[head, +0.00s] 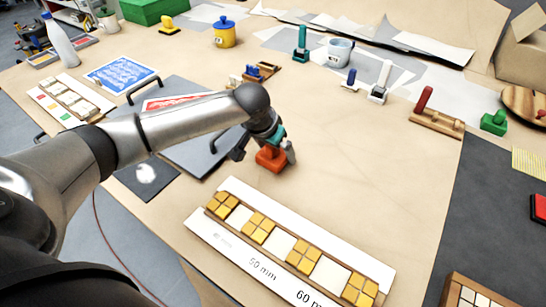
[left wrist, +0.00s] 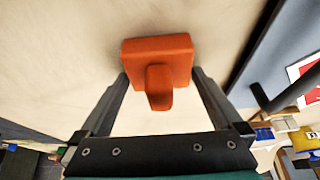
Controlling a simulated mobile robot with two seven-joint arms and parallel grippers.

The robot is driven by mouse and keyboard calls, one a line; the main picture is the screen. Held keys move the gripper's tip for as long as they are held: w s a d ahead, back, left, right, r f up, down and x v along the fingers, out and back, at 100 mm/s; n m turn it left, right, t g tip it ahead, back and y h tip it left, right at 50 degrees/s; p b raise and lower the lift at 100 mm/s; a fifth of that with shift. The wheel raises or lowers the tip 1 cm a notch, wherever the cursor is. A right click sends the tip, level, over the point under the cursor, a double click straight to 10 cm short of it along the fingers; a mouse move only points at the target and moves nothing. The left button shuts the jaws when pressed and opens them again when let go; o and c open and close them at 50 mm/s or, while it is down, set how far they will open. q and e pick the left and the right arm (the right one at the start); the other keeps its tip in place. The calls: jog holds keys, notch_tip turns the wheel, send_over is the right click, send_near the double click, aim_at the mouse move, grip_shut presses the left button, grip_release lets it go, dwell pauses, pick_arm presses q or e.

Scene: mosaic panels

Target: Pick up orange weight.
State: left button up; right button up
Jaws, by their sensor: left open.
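The orange weight (head: 270,159) sits on the table just behind the mosaic panel strip. It is a block with an upright orange handle, seen from above in the left wrist view (left wrist: 157,50). My left gripper (head: 265,147) is over it and open. In the left wrist view the two fingers (left wrist: 160,85) stand on either side of the weight's handle, with gaps visible between them and the handle. My right gripper is not in view.
A white strip with yellow tile panels (head: 219,234) lies in front. A grey board with handles (head: 200,150) is to the left. A wooden block with a red handle (head: 437,122) and a green weight (head: 494,122) stand to the right. Table to the right of the weight is clear.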

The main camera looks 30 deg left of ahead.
pick_arm(q)
jog(key=c, duration=1.6)
jog(key=shift+w+r, duration=0.1)
